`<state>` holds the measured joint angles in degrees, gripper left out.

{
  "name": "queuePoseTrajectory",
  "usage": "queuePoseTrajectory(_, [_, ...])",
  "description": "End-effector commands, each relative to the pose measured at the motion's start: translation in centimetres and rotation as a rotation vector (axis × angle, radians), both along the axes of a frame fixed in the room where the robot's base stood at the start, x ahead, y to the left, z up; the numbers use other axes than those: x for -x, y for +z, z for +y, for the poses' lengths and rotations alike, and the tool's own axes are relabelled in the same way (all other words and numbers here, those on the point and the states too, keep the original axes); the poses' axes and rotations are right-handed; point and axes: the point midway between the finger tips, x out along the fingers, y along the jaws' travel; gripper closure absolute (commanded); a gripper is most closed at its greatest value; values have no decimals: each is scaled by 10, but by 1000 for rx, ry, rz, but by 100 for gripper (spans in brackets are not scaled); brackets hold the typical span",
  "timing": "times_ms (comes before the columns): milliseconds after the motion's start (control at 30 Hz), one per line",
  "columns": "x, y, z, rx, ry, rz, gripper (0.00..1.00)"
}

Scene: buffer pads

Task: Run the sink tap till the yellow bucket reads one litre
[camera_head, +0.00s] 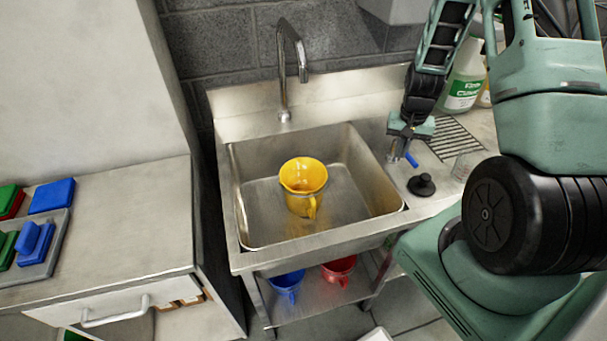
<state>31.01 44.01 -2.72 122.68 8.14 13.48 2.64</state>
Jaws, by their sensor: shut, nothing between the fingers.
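The yellow bucket (302,185) stands upright in the steel sink (345,205), with its handle facing the front. My gripper (398,153) is shut and empty, pointing down over the right rim of the sink. A small blue lever-like piece (411,160) shows beside the fingers; I cannot tell if they touch it. The level inside the bucket cannot be read.
A black knob (421,185) sits on the right ledge, near my gripper. A cleaner bottle (462,85) stands behind it. A blue bucket (288,285) and a red bucket (339,270) are on the shelf below. Coloured pads (52,196) lie on the left counter.

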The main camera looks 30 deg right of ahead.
Motion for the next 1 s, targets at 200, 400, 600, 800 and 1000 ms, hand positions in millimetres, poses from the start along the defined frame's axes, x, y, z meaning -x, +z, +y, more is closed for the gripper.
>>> queuePoseTrajectory(200, [0,-6,0,0,0,0,100])
queuePoseTrajectory(400, [0,-22,0,-1,0,1,100])
queuePoseTrajectory(600, [0,-33,0,0,0,0,100])
queuePoseTrajectory(800, [0,-32,0,0,0,0,100])
queuePoseTrajectory(1000, [2,-32,-3,0,-1,0,100])
